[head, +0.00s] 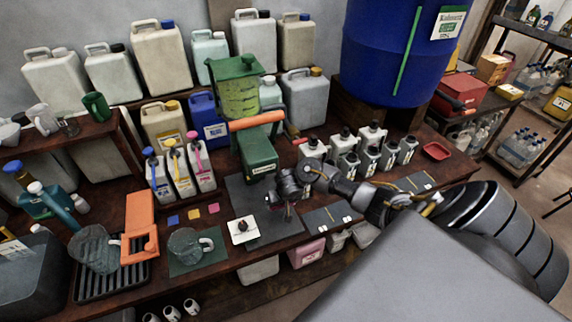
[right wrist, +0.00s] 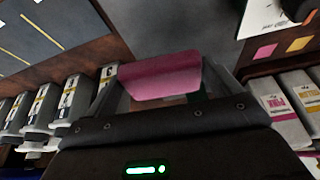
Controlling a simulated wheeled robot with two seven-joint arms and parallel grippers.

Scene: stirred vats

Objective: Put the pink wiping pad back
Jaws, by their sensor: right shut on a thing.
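The pink wiping pad (right wrist: 160,78) is between the fingertips of my right gripper (right wrist: 165,85), which is shut on it. In the head view my right gripper (head: 284,204) is over the dark mat (head: 262,190) in front of the green machine; the pad is too small there to make out clearly. Blue (head: 172,219), yellow (head: 193,213) and pink (head: 213,208) flat squares lie in a row on the bench, left of the gripper. The pink square also shows in the right wrist view (right wrist: 265,51). My left gripper is not in view.
White jugs with blue, yellow and pink handles (head: 200,165) stand behind the squares. A white plate with a black knob (head: 243,229) lies at the mat's front left. Several grey bottles (head: 345,143) stand behind my right arm. A glass jug (head: 187,245) stands at front left.

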